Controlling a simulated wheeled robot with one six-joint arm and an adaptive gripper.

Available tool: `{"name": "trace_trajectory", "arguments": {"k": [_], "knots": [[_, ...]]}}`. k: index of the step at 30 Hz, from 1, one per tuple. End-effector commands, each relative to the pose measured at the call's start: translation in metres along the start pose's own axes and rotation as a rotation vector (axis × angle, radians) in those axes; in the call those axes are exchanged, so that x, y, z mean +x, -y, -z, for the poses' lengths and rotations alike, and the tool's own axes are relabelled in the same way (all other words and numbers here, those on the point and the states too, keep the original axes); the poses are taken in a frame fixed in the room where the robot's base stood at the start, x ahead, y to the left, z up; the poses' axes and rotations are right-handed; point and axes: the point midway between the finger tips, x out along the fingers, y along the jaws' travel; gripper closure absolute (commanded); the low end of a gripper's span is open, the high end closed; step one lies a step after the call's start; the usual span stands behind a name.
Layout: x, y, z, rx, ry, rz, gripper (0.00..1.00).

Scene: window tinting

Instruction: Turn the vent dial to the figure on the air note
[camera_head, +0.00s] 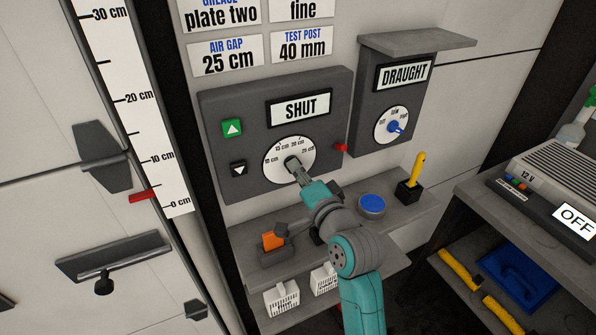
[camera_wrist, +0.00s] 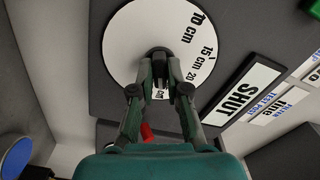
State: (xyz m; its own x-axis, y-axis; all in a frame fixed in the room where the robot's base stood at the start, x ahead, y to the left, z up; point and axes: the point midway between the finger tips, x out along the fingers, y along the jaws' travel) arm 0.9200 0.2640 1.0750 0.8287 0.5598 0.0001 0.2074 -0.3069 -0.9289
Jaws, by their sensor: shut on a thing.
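The air note (camera_head: 225,56) on the wall reads "AIR GAP 25 cm". The vent dial (camera_head: 272,173) is a white disc on a grey panel, with marks from 10 to 25 cm. It also shows in the wrist view (camera_wrist: 125,50), with 10, 15 and 20 cm legible. My gripper (camera_head: 293,165) is at the dial's centre, its fingers (camera_wrist: 160,75) shut on the dark dial knob (camera_wrist: 159,52). The fingers hide part of the dial face, and I cannot tell where the knob points. The panel's sign (camera_head: 301,109) reads "SHUT".
A draught box (camera_head: 367,130) with a blue-knobbed dial is to the right. A shelf (camera_head: 345,205) below carries a blue round lid (camera_head: 372,205), an orange block (camera_head: 273,241) and a yellow-handled tool (camera_head: 417,169). A ruler (camera_head: 150,125) with a red marker (camera_head: 142,196) is at left.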

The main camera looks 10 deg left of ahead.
Motion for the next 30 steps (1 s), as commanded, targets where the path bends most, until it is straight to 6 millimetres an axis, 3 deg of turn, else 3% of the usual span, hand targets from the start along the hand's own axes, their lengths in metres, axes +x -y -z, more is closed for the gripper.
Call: {"name": "trace_trajectory", "arguments": {"k": [9,10,13,23,30], "knots": [[0.0,-0.002,-0.001,0.004,0.001,-0.003,1.0],[0.0,-0.002,0.0,0.004,0.001,-0.003,0.83],[0.0,-0.001,0.0,0.003,0.001,-0.003,0.6],[-0.002,-0.001,0.0,0.002,0.0,-0.001,0.6],[-0.032,-0.001,0.0,0.003,0.0,-0.001,0.6]]}}
